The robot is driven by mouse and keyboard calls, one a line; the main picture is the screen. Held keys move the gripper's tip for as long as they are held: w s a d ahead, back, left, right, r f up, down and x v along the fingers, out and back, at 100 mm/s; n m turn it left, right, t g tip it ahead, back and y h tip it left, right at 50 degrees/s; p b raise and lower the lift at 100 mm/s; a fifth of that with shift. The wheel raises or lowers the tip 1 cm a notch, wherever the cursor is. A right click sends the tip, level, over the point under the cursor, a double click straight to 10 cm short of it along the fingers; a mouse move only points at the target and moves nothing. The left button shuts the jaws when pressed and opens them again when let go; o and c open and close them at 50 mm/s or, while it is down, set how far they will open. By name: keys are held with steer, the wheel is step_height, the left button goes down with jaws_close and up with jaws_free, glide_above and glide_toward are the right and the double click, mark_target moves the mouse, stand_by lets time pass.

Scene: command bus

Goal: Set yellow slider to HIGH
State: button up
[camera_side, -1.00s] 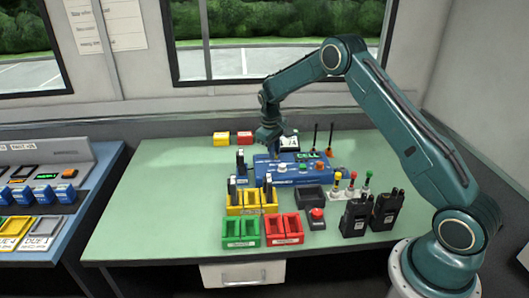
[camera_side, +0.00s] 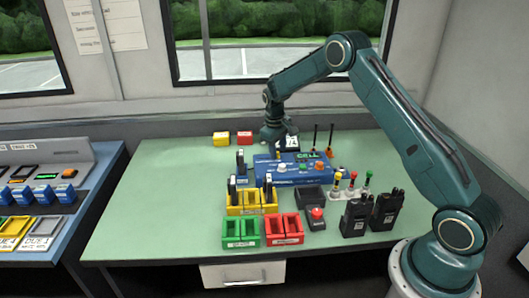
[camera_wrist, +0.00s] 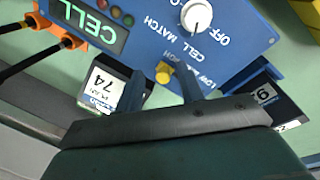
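The blue control box (camera_side: 290,170) stands on the green table and fills the upper part of the wrist view (camera_wrist: 245,65). The yellow slider (camera_wrist: 163,72) is a small yellow knob near the box's edge in the wrist view. LOW and HIGH lettering is beside it, partly covered by a finger; the knob is nearer the left word, which appears to be HIGH. My gripper (camera_wrist: 161,78) is open, with one dark finger on each side of the knob in the picture and gaps between. In the side view my gripper (camera_side: 272,135) is behind the box, fingertips hidden.
A white knob (camera_wrist: 196,16) and a lit CELL display (camera_wrist: 90,25) are on the box. Orange-based antennas (camera_wrist: 35,20) stick out at one side. Yellow trays (camera_side: 252,203) and black radios (camera_side: 386,210) stand in front.

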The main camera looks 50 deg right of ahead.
mark_target(274, 162)
step_height(274, 162, up, 13)
steer(key=a, duration=0.2)
steer(key=shift+r, duration=0.2)
stand_by(0.5)
steer(key=s+a+r+t, duration=0.1)
steer(key=s+a+r, duration=0.4)
steer(key=s+r, duration=0.25)
steer(key=s+a+r+t, duration=0.2)
steer(key=s+a+r, duration=0.3)
steer(key=s+r, duration=0.25)
steer(key=s+a+f+t+y, duration=0.1)
steer(key=s+a, duration=0.2)
steer(key=s, duration=0.7)
steer(key=s+a+f+t, duration=0.1)
steer(key=s+a, duration=0.3)
steer(key=s, duration=0.7)
steer(key=shift+f+t+y, duration=0.3)
steer(key=shift+f+y, duration=0.05)
steer(key=shift+y, duration=0.05)
